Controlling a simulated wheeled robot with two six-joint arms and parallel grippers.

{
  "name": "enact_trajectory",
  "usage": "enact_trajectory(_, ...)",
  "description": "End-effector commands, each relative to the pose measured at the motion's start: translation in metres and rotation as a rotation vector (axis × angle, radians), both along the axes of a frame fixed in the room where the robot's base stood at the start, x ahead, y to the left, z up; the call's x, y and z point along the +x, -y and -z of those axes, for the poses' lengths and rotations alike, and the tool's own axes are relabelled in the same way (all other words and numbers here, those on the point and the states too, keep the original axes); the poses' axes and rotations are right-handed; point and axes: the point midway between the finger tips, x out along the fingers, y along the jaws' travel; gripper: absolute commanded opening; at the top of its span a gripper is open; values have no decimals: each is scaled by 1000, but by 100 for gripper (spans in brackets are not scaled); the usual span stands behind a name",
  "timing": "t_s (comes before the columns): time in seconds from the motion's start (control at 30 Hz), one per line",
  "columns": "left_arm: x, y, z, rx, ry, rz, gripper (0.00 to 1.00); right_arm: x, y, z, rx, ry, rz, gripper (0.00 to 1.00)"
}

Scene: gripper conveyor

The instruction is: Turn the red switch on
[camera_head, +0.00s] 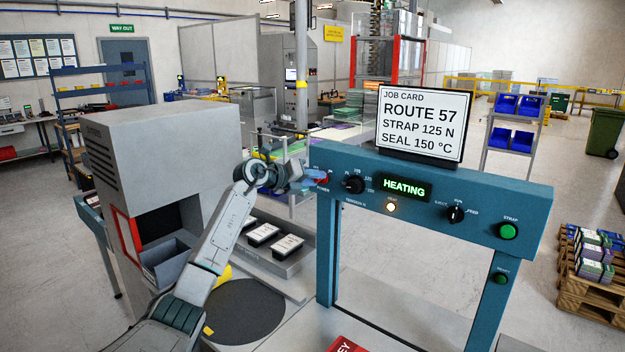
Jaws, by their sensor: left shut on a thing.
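The red switch (322,177) sits at the left end of the teal machine's front panel, by the word POWER. It is mostly hidden by my left gripper (311,180), which comes in from the left and is shut on it. I cannot make out the switch's exact position behind the fingers. On the same panel the display (404,188) is lit green and reads HEATING, and a small lamp (390,207) below it glows. My right gripper is not in view.
The panel also has a black dial (354,185), a black selector knob (455,214) and a green STRAP button (507,231). A job card (424,121) stands on top. A grey cabinet (165,140) stands left of my arm. A tray (262,250) with dark packs lies behind the arm.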

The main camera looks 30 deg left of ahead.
Motion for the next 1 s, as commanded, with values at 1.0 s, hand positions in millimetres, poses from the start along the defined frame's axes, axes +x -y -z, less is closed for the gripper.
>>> enact_trajectory(1.0, -81, -32, -20, 5, -2, -2, 51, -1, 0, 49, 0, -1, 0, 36)
